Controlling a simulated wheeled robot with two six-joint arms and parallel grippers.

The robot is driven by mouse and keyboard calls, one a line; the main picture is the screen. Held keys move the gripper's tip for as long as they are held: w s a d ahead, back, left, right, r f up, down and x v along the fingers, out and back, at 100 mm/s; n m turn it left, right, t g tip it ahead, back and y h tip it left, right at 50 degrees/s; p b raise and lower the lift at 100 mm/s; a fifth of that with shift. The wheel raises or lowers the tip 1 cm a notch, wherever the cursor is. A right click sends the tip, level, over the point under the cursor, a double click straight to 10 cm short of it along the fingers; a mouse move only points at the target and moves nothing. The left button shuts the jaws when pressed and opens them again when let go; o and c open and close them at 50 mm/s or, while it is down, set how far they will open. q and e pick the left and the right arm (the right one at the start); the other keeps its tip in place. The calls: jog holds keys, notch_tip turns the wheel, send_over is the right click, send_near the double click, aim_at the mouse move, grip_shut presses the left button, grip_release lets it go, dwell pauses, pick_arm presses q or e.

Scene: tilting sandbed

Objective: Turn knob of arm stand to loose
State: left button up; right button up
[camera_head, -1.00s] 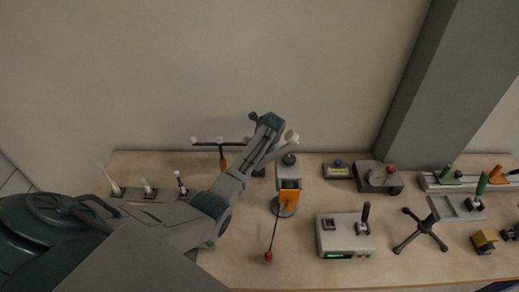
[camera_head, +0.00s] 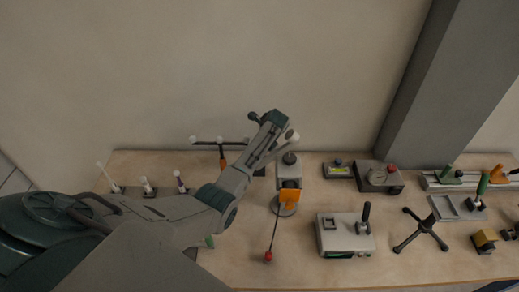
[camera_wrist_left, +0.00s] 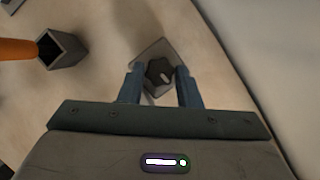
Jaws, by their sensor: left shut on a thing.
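In the left wrist view a dark faceted knob (camera_wrist_left: 160,74) with a pale mark on top sits over a grey angular base plate (camera_wrist_left: 149,54). My left gripper (camera_wrist_left: 162,78) is shut on this knob, with one blue-grey finger on each side of it. My right gripper is in neither view.
An orange handle (camera_wrist_left: 18,49) ends in a grey square socket (camera_wrist_left: 62,50) near the gripper. In the head view a grey stand with an orange block (camera_head: 290,196) is right of my arm. A grey box (camera_head: 345,236) stands farther right. The wall is close behind.

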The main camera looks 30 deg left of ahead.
pick_arm(q)
jog(key=n, duration=0.1)
jog(key=n+g, duration=0.1)
jog(key=n, duration=0.1)
jog(key=shift+w+n, duration=0.25)
jog(key=shift+n, duration=0.15)
jog(key=n+g+b, duration=0.1)
jog(key=n, duration=0.2)
jog(key=shift+w+n+g, duration=0.15)
jog(key=shift+n+g, duration=0.15)
jog(key=shift+g, duration=0.1)
jog(key=n+h+b, duration=0.1)
jog(key=n+b, duration=0.1)
jog(key=n+g+b, duration=0.1)
jog(key=n+b, duration=0.1)
jog(key=n, duration=0.1)
jog(key=shift+w+a+g+h, duration=0.15)
jog(key=shift+g+h, duration=0.15)
jog(key=shift+h, duration=0.1)
jog(key=n+h+b, duration=0.1)
jog(key=n+b, duration=0.1)
jog(key=n, duration=0.2)
jog(key=shift+a+g, duration=0.15)
jog(key=shift+g, duration=0.15)
jog(key=shift+w+r+n+b, duration=0.1)
jog(key=shift+r+n+b, duration=0.05)
jog(key=shift+n+b, duration=0.4)
jog(key=shift+h, duration=0.3)
jog(key=o, duration=0.9)
jog(key=shift+o, duration=0.3)
